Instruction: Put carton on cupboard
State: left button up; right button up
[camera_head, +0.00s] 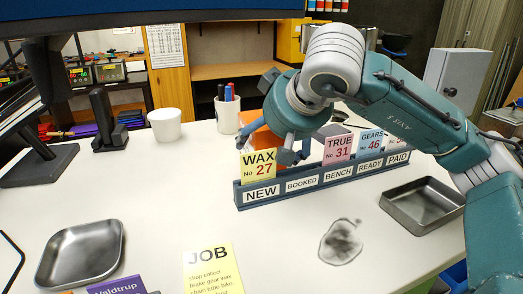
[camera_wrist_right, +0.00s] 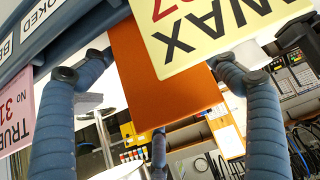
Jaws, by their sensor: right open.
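An orange block that looks like the carton (camera_head: 256,134) stands behind the card rack, partly hidden by my right gripper and the yellow WAX card (camera_head: 259,165). My right gripper (camera_head: 266,149) is open at the carton, behind the rack's left end. In the right wrist view, the carton's orange face (camera_wrist_right: 158,75) shows between the spread fingers of the gripper (camera_wrist_right: 155,78); I cannot tell whether they touch it. A grey cabinet (camera_head: 456,78), perhaps the cupboard, stands at the back right. My left gripper is not in view.
The card rack (camera_head: 320,182) holds several cards close to my right gripper. A cup with pens (camera_head: 227,115) and a white cup (camera_head: 165,125) stand behind it. Metal trays lie at left (camera_head: 80,254) and right (camera_head: 423,205).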

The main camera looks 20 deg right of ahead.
jog(key=shift+s+r, duration=0.1)
jog(key=shift+s, duration=0.05)
jog(key=c, duration=1.3)
